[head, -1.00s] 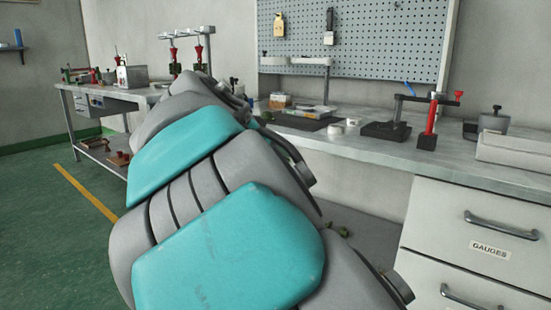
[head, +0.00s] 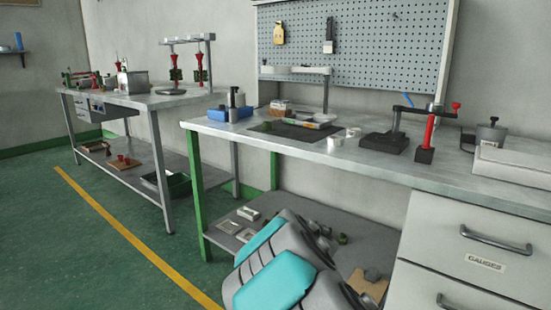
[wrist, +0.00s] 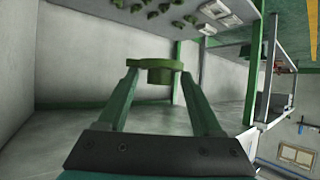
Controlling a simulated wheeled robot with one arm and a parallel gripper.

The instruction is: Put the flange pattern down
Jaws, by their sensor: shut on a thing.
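The green flange pattern (wrist: 158,75) is a flat disc with a short round hub, seen in the wrist view. My gripper (wrist: 157,70) is shut on it, with one finger on each side. Several green patterns (wrist: 152,12) lie on a grey surface at the top of the wrist view, apart from the held one. In the head view my arm reaches low in front of the bench's lower shelf (head: 222,241), and it hides my gripper and the held flange pattern.
The lower shelf holds a white block (head: 248,213), small plates (head: 229,227) and a tan board (head: 366,287). The bench top (head: 375,167) above it carries a dark mat (head: 290,130) and a red-handled press (head: 428,133). A green bench leg (head: 196,190) stands at the shelf's left.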

